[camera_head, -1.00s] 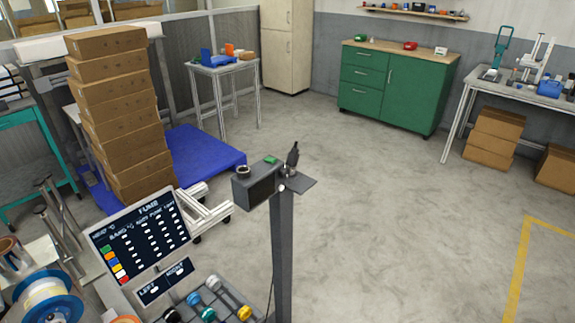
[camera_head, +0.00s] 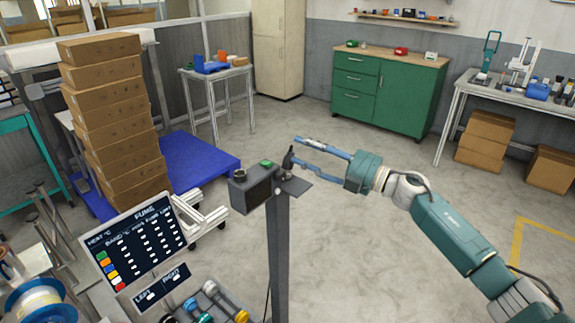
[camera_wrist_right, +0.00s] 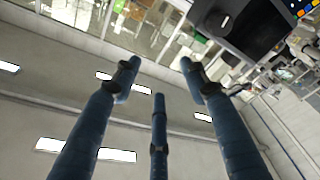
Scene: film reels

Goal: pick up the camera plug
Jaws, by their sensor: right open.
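The camera plug (camera_head: 287,159) is a small dark upright piece on the small plate (camera_head: 296,186) at the top of a grey post, beside a dark box-shaped camera (camera_head: 252,190). My right gripper (camera_head: 297,151) reaches in from the right, with its blue fingers spread and their tips close to the plug. I cannot tell whether they touch it. In the right wrist view the fingers (camera_wrist_right: 156,78) are apart with nothing seen between them, and the dark box shows at the upper right (camera_wrist_right: 238,32). I cannot make out the plug there. My left gripper is not in view.
The grey post (camera_head: 279,255) stands free in front. A display panel (camera_head: 137,240) and coloured-ended rods (camera_head: 212,300) are at the lower left. Stacked cartons (camera_head: 112,120) stand by a blue platform (camera_head: 198,160). Open floor lies behind the post and to the right.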

